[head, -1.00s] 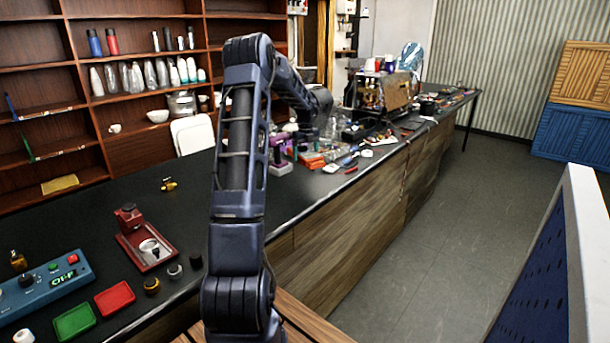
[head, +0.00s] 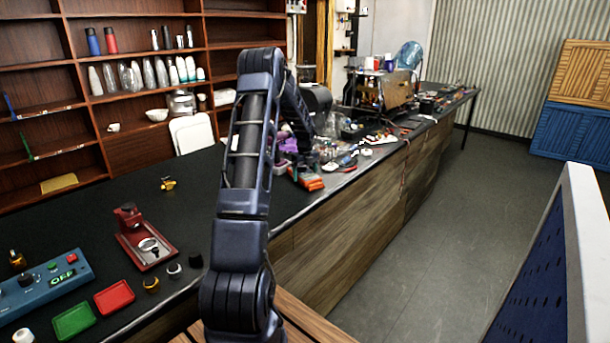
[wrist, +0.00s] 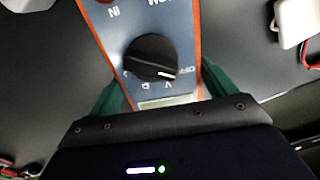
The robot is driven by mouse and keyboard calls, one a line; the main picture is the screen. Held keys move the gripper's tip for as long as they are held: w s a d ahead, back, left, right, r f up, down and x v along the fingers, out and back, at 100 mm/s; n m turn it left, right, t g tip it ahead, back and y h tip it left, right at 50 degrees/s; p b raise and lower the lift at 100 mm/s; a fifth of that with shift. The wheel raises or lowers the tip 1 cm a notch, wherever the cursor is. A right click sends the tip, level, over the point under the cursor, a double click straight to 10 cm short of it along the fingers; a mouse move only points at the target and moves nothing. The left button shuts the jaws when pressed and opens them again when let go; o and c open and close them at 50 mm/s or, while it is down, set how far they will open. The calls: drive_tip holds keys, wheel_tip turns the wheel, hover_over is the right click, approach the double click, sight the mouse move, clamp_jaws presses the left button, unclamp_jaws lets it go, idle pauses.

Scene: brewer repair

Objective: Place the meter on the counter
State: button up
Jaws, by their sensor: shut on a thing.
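The meter (wrist: 172,25) is in the wrist view, with a blue-grey face, orange edges, a black dial and a pale display strip. My gripper (wrist: 160,92) is shut on it, with a green finger at each side. Dark counter surface (wrist: 50,90) shows behind the meter; I cannot tell whether they touch. In the head view the long black counter (head: 110,180) runs from the near left to the back right.
A red device (head: 140,238), a blue control box (head: 45,283) and green (head: 74,321) and red (head: 114,297) trays sit on the near counter. The middle left counter is mostly bare.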

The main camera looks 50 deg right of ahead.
sight(305, 173)
drive_tip(key=o, duration=1.2)
drive_tip(key=shift+f, duration=0.1)
wheel_tip(305, 173, up, 12)
drive_tip(key=w+a+r+n+t, duration=0.15)
drive_tip(key=a+r+n, duration=0.45)
drive_tip(key=a, duration=0.6)
drive_tip(key=w+a+r+n, duration=0.3)
drive_tip(key=a+r+n, duration=0.25)
drive_tip(key=a, duration=0.75)
drive_tip(key=w+a+r+n+t, duration=0.1)
drive_tip(key=w+a+r+n, duration=0.1)
drive_tip(key=a+r+n, duration=0.75)
drive_tip(key=s+a+f+n, duration=0.2)
drive_tip(key=s+a+n, duration=0.4)
drive_tip(key=a, duration=0.4)
drive_tip(key=s+a+f+n+t, duration=0.1)
drive_tip(key=s+a+f+n, duration=0.1)
drive_tip(key=s+a+n, duration=0.4)
drive_tip(key=s+a+f+n+t, duration=0.1)
drive_tip(key=s+a+n, duration=0.6)
drive_tip(key=a, duration=0.9)
drive_tip(key=shift+s+a+f, duration=0.2)
drive_tip(key=shift+s+f, duration=0.25)
drive_tip(key=shift+s, duration=0.15)
